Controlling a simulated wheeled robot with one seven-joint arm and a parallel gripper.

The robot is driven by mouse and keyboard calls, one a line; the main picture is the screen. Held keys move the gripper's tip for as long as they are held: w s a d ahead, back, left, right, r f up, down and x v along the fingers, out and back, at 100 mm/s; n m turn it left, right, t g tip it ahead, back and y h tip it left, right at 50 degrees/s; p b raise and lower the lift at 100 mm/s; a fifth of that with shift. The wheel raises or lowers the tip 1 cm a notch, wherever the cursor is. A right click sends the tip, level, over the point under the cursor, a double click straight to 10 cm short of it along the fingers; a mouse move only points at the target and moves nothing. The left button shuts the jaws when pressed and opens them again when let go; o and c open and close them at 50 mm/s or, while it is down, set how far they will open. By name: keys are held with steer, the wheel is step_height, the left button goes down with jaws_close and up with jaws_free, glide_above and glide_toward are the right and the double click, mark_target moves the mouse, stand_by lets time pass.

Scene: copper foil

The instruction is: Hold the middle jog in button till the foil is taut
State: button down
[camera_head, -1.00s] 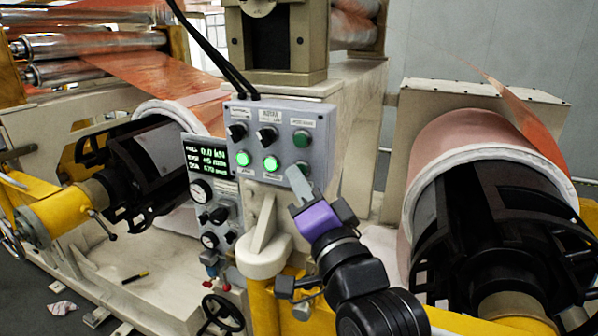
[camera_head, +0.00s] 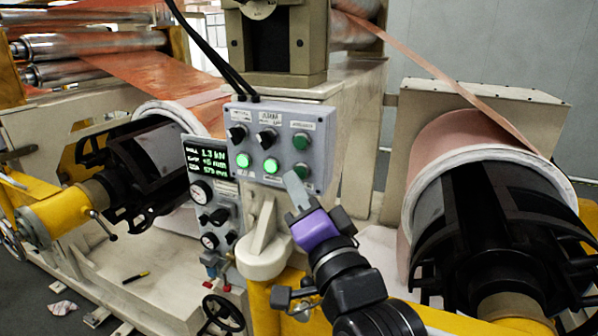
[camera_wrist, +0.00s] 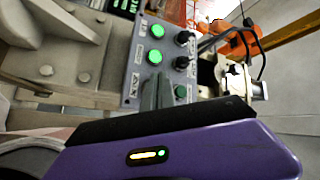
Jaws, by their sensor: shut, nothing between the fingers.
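The grey button panel (camera_head: 280,145) has lit green buttons at lower left (camera_head: 243,160) and lower middle (camera_head: 271,166). Dark green buttons are at upper right (camera_head: 302,142) and lower right (camera_head: 301,170). Its labels are too blurred to read. My gripper (camera_head: 291,175) is shut and empty, its tip by the panel's lower edge, between the lower middle and lower right buttons. In the wrist view the fingers (camera_wrist: 158,94) cover the lower right button's place; contact is unclear. The copper foil (camera_head: 440,78) runs in a straight strip down to the right roll (camera_head: 470,135).
Below the panel a dark display (camera_head: 207,163) reads about 1.3 kN. Gauges, knobs and a black handwheel (camera_head: 223,314) are under it. A pale bracket (camera_head: 264,240) stands left of my arm. Black cables (camera_head: 205,45) hang into the panel's top.

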steer(key=shift+s, duration=0.2)
steer(key=shift+a, duration=0.1)
steer(key=shift+s+a+p, duration=0.2)
steer(key=shift+s+a, duration=0.1)
steer(key=shift+s, duration=0.5)
steer(key=shift+s+a+p, duration=0.2)
steer(key=shift+s+a, duration=0.05)
steer(key=shift+s, duration=0.5)
steer(key=shift+s+a+p, duration=0.2)
steer(key=shift+s+a, duration=0.1)
steer(key=shift+s, duration=0.5)
